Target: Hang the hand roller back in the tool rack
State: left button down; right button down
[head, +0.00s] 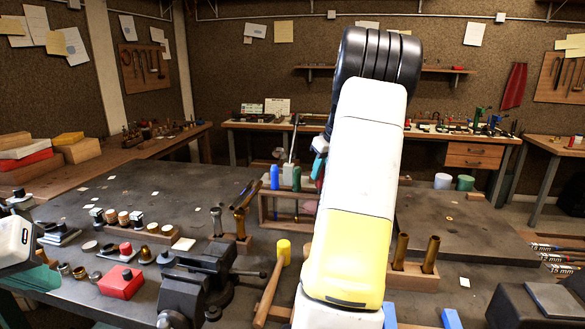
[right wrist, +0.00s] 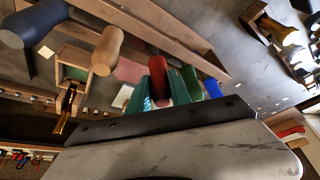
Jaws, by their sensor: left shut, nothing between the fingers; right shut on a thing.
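The wooden tool rack (head: 264,207) stands mid-table in the head view, with blue (head: 274,177) and green (head: 297,179) handles upright in it. My right arm reaches over the table, covering the rack's right part. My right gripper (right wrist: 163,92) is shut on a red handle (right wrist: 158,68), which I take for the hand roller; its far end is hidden. A teal finger shows beside the rack in the head view. The rack's wooden rail (right wrist: 150,28) crosses the right wrist view near the held handle. My left gripper (head: 38,279), partly cut off at the left edge, is shut and empty.
A vise (head: 205,280) and a yellow-headed mallet (head: 284,248) stand in front of the rack. Brass tubes in a wooden block (head: 412,272) are right of my arm. A red block (head: 121,282) lies at left. The table behind the rack's left is mostly clear.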

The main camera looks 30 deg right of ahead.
jog(key=shift+f, duration=1)
jog(key=c, duration=1.1)
grip_release()
jog(key=v, duration=0.7)
jog(key=shift+r, duration=0.4)
jog(key=shift+s, duration=0.15)
jog(key=s+a+r, duration=0.1)
jog(key=a+r, duration=0.1)
jog(key=a, duration=0.5)
jog(key=s+a+r, duration=0.2)
jog(key=a, duration=0.5)
jog(key=s+a+f+y, duration=0.1)
jog(key=s+a, duration=0.8)
jog(key=a, duration=0.1)
jog(key=s+a+f+t, duration=0.1)
jog(key=s+a+f, duration=0.1)
jog(key=s+a, duration=0.8)
jog(key=shift+s+a+f+t+y, duration=0.3)
jog(key=shift+s+a+y, duration=0.1)
jog(key=shift+a, duration=0.4)
